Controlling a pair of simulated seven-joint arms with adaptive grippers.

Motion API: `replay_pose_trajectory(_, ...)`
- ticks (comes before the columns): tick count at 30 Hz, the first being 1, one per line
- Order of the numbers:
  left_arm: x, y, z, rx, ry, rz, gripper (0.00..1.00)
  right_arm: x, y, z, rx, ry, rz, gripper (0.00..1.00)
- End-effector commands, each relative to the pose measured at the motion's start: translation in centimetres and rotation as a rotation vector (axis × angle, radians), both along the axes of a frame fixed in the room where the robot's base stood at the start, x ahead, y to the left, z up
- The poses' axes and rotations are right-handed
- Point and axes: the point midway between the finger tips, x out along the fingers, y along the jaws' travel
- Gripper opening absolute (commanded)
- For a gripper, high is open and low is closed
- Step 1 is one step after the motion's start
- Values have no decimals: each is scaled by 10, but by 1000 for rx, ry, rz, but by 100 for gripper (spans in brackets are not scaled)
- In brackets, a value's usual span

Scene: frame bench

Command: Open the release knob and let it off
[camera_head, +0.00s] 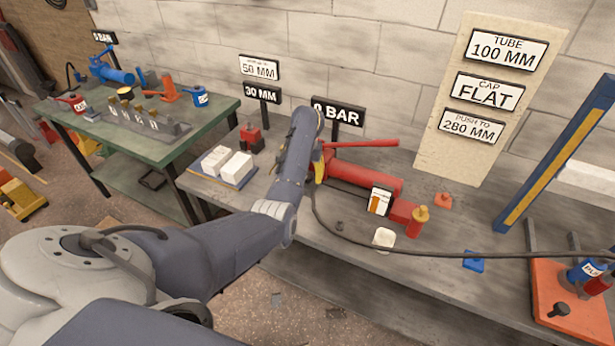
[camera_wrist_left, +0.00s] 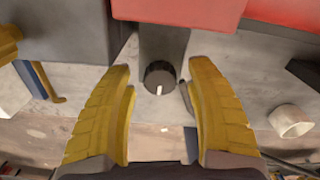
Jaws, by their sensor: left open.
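The release knob (camera_wrist_left: 159,77) is a small dark round knob with a white mark on its face, seen in the left wrist view below a red body. My left gripper (camera_wrist_left: 163,68) is open, with one yellow finger on each side of the knob and gaps between. In the head view, my left gripper (camera_head: 319,166) is at the left end of the red hand pump (camera_head: 372,180), mostly hidden by my arm, and the knob is hidden there. The pump has a red lever (camera_head: 362,144) and a small gauge (camera_head: 380,201). My right gripper is not in view.
A sign reading 0 BAR (camera_head: 338,112) stands behind the pump. A black hose (camera_head: 445,253) crosses the bench to the right. White blocks (camera_head: 236,165) on a blue tray lie left of my arm.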

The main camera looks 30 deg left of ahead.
Motion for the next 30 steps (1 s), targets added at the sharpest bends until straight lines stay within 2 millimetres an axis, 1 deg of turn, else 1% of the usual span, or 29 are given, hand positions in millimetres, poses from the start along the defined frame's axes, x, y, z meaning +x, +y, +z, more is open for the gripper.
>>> replay_pose_trajectory(4, 0, 0, -4, -1, 0, -1, 55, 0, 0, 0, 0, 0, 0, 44)
replay_pose_trajectory(13, 0, 0, -4, -1, 0, 0, 56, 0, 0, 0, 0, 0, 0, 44)
replay_pose_trajectory(27, 0, 0, -4, -1, 0, 0, 2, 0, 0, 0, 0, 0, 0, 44)
replay_pose_trajectory(28, 0, 0, -4, -1, 0, 0, 0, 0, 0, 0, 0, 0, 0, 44)
replay_pose_trajectory(30, 0, 0, -4, -1, -1, 0, 0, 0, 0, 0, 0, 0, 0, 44)
